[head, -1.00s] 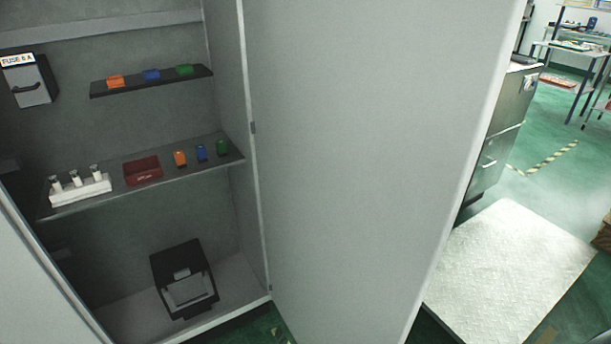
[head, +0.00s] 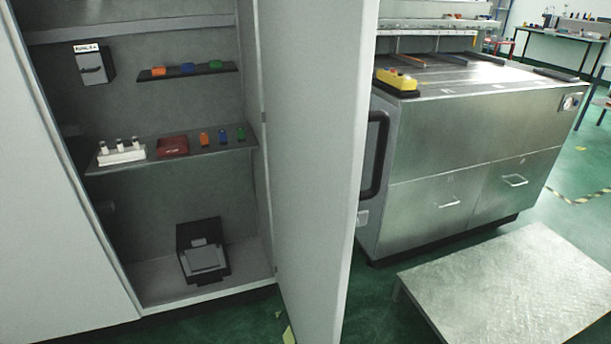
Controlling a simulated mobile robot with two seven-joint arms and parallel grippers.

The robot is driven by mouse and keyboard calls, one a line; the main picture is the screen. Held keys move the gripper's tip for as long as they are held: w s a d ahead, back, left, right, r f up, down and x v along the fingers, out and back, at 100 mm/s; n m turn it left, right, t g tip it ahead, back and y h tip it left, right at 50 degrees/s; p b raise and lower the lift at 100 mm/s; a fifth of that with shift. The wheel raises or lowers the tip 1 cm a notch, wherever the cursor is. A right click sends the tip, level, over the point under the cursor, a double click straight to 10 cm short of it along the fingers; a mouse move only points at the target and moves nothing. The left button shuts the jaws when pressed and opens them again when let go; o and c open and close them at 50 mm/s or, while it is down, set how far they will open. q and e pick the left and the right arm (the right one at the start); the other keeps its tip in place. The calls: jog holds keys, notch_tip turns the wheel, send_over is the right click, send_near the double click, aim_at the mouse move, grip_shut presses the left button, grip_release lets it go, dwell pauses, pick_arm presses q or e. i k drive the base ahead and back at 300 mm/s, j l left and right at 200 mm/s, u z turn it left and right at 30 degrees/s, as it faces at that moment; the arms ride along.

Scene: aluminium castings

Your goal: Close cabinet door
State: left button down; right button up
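The grey cabinet (head: 170,205) stands at the left in the head view, with its inside showing. Its right door (head: 315,150) is wide open and swung out toward me, hinged on the right side of the opening. A black handle (head: 375,155) shows at the door's outer edge, on its far side. A second light panel (head: 55,230) stands left of the opening; I cannot tell if it is a closed door. Neither of my grippers is in view.
A metal workbench (head: 470,140) stands behind the door. A low metal platform (head: 510,285) lies at the lower right, with green floor around it.

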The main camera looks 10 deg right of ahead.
aim_at(317, 59)
jog(key=k+l+u, duration=0.15)
jog(key=l, duration=0.2)
jog(key=l+u, duration=0.15)
jog(key=l, duration=0.2)
jog(key=k+l+u, duration=0.15)
jog(key=i+l+u, duration=0.1)
jog(key=l, duration=0.25)
jog(key=i+l+u, duration=0.1)
jog(key=i+l, duration=0.15)
jog(key=l, duration=0.15)
jog(key=i+l+u, duration=0.1)
jog(key=l, duration=0.3)
jog(key=i, duration=0.1)
